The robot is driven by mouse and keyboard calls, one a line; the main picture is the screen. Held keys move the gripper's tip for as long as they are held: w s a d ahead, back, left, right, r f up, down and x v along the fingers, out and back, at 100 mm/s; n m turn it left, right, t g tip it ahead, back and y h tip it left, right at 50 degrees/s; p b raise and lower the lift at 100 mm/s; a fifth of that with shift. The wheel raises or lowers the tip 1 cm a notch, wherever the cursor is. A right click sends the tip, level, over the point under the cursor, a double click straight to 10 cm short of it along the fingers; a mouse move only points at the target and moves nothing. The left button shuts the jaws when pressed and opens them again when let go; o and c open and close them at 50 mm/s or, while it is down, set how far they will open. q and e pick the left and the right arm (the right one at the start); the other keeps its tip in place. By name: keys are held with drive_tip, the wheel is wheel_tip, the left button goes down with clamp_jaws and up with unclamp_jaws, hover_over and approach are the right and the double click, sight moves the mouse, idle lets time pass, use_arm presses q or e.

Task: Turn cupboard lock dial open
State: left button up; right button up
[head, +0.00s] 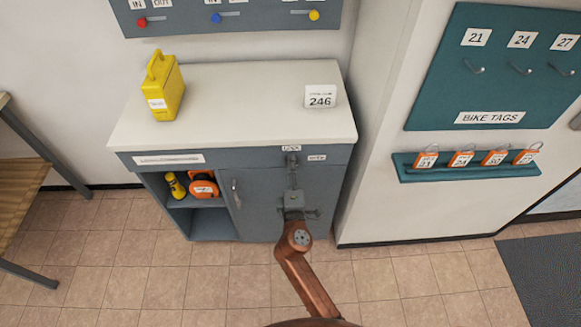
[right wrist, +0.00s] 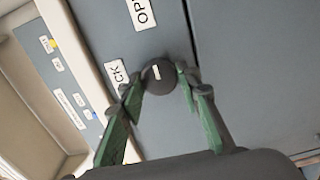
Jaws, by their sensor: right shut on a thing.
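The lock dial (right wrist: 158,76) is a small round dark knob with a short white mark, on the grey-blue front of the cupboard (head: 262,205). Beside it in the right wrist view are a label ending in "CK" (right wrist: 115,73) and a label starting with "OP" (right wrist: 141,12), both cut off or partly covered. I cannot tell for sure which label the mark points at. My right gripper (right wrist: 160,82) is shut on the dial, one green-padded finger on each side. In the head view the right gripper (head: 292,170) reaches up to the cupboard's top strip and hides the dial. My left gripper is out of view.
The cupboard door has a handle (head: 236,193). A yellow canister (head: 164,88) and a "246" sign (head: 321,97) stand on the countertop (head: 235,95). The open shelf holds an orange item (head: 204,187). A teal rack (head: 470,172) with orange tags is on the right wall.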

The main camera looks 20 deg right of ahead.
idle(0.3)
drive_tip(key=o, duration=1.2)
drive_tip(key=shift+c, duration=0.2)
drive_tip(key=s+a+n+p, duration=0.2)
drive_tip(key=s+n+p, duration=0.75)
drive_tip(key=n, duration=0.85)
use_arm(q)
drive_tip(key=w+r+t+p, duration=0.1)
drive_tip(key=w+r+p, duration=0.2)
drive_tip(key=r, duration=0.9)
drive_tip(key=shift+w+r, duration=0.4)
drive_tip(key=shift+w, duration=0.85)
use_arm(e)
drive_tip(key=s+d+f+m+g, duration=0.2)
drive_tip(key=s+f+m, duration=0.1)
drive_tip(key=f, duration=0.7)
drive_tip(key=s+d+f+m+g+y, duration=0.1)
drive_tip(key=s+d+f+m+g, duration=0.2)
drive_tip(key=f, duration=0.8)
drive_tip(key=s+d+f+m+g+y, duration=0.1)
drive_tip(key=s+d+f+m+g, duration=0.1)
drive_tip(key=f, duration=0.9)
drive_tip(key=s+m+g, duration=0.1)
drive_tip(key=s+m, duration=0.1)
drive_tip(key=s, duration=0.1)
drive_tip(key=shift+d+f, duration=0.2)
drive_tip(key=shift+d, duration=0.1)
